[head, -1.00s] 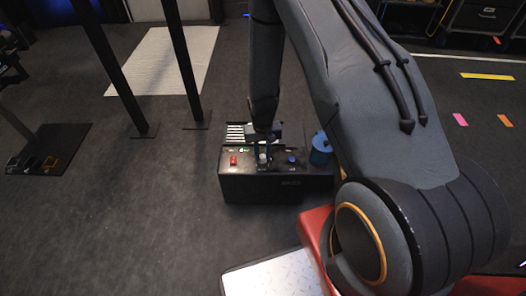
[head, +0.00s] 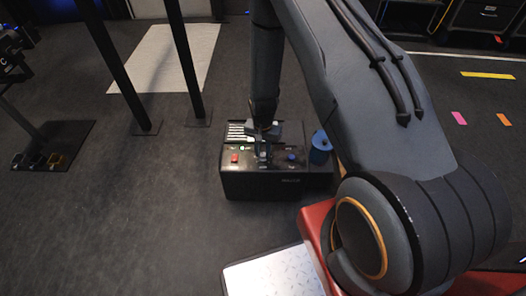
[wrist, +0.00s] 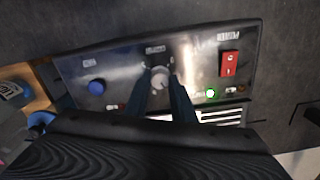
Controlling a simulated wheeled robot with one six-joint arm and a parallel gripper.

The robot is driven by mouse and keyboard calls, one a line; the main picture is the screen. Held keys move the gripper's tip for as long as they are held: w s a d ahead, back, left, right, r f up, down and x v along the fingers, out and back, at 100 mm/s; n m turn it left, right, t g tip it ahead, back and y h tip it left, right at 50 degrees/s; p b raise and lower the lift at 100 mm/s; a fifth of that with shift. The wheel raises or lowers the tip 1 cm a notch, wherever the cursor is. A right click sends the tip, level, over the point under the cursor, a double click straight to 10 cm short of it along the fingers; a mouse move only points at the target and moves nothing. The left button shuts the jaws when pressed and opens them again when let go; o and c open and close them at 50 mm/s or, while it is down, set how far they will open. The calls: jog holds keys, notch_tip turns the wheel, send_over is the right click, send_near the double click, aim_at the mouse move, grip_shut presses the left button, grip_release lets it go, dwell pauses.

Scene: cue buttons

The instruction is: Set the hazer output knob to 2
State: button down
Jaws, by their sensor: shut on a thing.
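The hazer (head: 262,184) is a black box on the floor, with a red power switch (head: 235,158), a blue button (head: 291,157) and a lit green light (head: 242,148) on its top panel. In the wrist view its output knob (wrist: 160,77) is a small pale round knob in the middle of the panel. My gripper (wrist: 162,86) is shut on the knob, with one dark finger on each side of it. In the head view my gripper (head: 264,157) covers most of the knob. The scale marks around the knob are too small to read.
A blue bottle (head: 320,148) stands at the hazer's right end. Black posts (head: 185,65) rise from floor plates to the left, near a pale mat (head: 165,60). The floor in front of the hazer's left side is clear.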

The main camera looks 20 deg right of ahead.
aim_at(263, 154)
jog(key=c, duration=1.5)
grip_release()
jog(key=shift+d, duration=0.1)
jog(key=shift+r+p, duration=0.65)
jog(key=shift+r, duration=3.25)
jog(key=shift+r, duration=0.1)
